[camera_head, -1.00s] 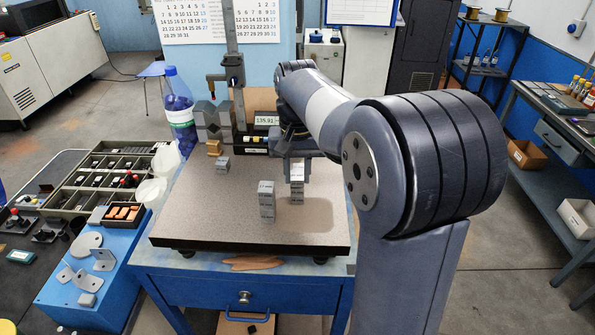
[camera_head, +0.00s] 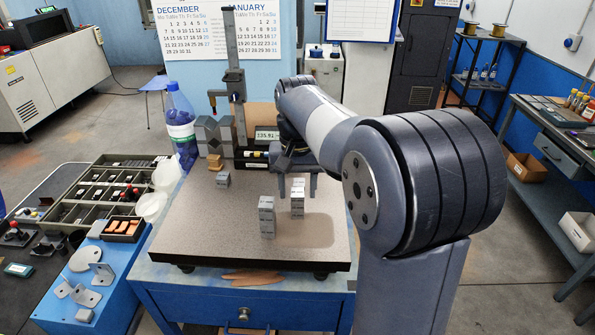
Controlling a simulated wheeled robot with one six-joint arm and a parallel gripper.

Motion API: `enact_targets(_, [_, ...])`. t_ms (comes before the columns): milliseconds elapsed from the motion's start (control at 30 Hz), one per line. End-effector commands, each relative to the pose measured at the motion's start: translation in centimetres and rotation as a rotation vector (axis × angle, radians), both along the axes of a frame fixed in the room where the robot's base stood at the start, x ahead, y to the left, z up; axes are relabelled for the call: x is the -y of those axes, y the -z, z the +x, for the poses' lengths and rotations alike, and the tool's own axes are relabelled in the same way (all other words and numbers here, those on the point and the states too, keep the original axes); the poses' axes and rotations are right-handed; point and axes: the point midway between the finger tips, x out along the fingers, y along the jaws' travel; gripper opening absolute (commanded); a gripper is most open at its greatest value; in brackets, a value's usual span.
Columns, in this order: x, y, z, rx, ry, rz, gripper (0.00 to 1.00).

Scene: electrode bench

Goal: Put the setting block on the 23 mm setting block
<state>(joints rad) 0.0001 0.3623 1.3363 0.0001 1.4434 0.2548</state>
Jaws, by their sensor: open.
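Two grey setting-block columns stand upright on the granite plate (camera_head: 205,225). The left column (camera_head: 267,217) stands clear of my gripper. The right column (camera_head: 297,204) is a little farther back and looks like a lighter block (camera_head: 297,184) resting on another. My gripper (camera_head: 297,187) is open, pointing down, with one finger on each side of the right column's upper part. I cannot tell whether the fingers touch it. The block markings are too small to read, so I cannot tell which is the 23 mm block. A small grey block (camera_head: 222,179) sits at the back left.
A height gauge (camera_head: 233,85) with a display (camera_head: 267,134), dark V-blocks (camera_head: 209,134) and brass-coloured blocks (camera_head: 215,161) stand at the plate's back. A bottle (camera_head: 181,125) and a compartment tray (camera_head: 105,185) are at left. The plate's front left is clear.

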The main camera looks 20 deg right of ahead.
Motion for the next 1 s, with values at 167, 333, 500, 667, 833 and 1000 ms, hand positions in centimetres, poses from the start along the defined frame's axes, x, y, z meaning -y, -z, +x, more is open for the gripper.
enact_targets(167, [0.0,-3.0,0.1,0.005,0.000,0.000,0.49])
enact_targets(333, [0.0,-6.9,0.1,0.006,0.000,-0.001,0.49])
enact_targets(500, [0.0,-9.8,0.1,0.003,0.000,0.000,0.49])
enact_targets(667, [0.0,-11.3,0.1,0.001,0.000,0.000,0.49])
enact_targets(833, [0.0,-11.8,0.0,0.001,0.000,0.000,0.49])
enact_targets(1000, [0.0,-11.8,0.0,0.001,0.000,0.000,0.49])
